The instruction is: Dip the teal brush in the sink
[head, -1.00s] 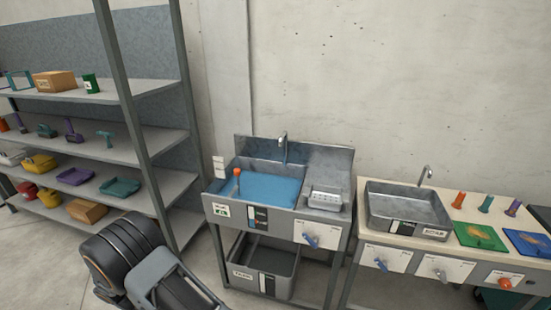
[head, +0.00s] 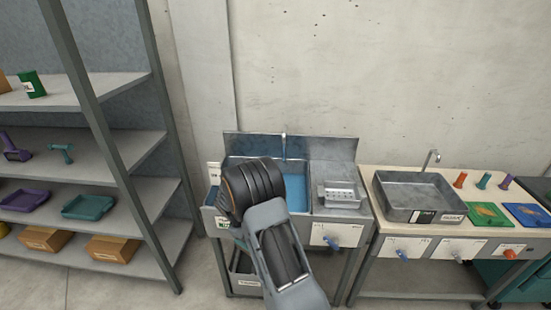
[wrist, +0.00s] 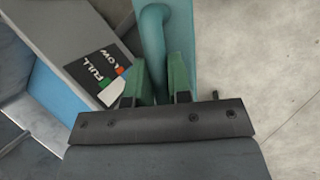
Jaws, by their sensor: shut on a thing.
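In the wrist view my gripper (wrist: 157,72) is shut on the teal brush (wrist: 153,30), with its green fingers on either side of the round handle. A wider flat teal part extends beside the handle; the brush's far end is out of frame. The sink's grey wall with a FULL/LOW label (wrist: 98,75) is to the left of the brush, with blue water (wrist: 60,98) further left. The brush appears outside that wall. In the head view my arm covers the left part of the sink (head: 335,152) and hides the gripper; blue water (head: 296,190) shows at right.
To the right, a counter holds a metal basin (head: 415,200), several coloured pegs and green (head: 489,215) and blue mats. Shelves (head: 120,215) with trays and boxes stand left. Open floor lies in front.

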